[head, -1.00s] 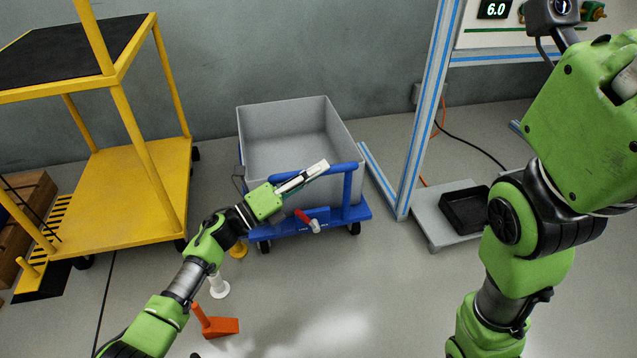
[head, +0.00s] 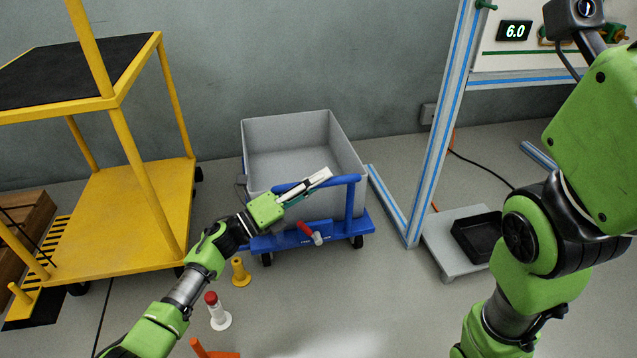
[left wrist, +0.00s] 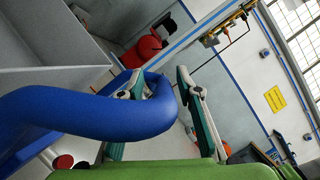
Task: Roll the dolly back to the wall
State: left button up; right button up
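The dolly (head: 270,242) is a blue wheeled platform with a blue push handle (head: 348,180) and carries a grey open bin (head: 350,150). It stands on the floor in front of the wall (head: 300,60), with some floor between. My left gripper (head: 316,180) is at the handle's top bar. In the left wrist view the blue handle (left wrist: 95,112) crosses in front of one finger, and its curved end lies between the two spread fingers (left wrist: 165,110). I cannot tell whether they touch it. My right arm rises at the right; its gripper is out of view.
A yellow cart (head: 150,215) stands left of the dolly. A blue-striped frame post (head: 435,140) and a low grey platform with a black tray (head: 478,238) are at the right. A yellow post (head: 240,272), a red-topped white post (head: 218,312) and an orange object (head: 205,350) stand near my left arm.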

pick_arm(q)
jog(key=shift+s, duration=0.1)
jog(key=shift+s+a+f, duration=0.1)
jog(key=shift+a, duration=0.05)
jog(key=v, duration=1.1)
jog(key=shift+s+a, duration=0.15)
jog(key=shift+a, duration=0.05)
jog(key=shift+f, duration=0.1)
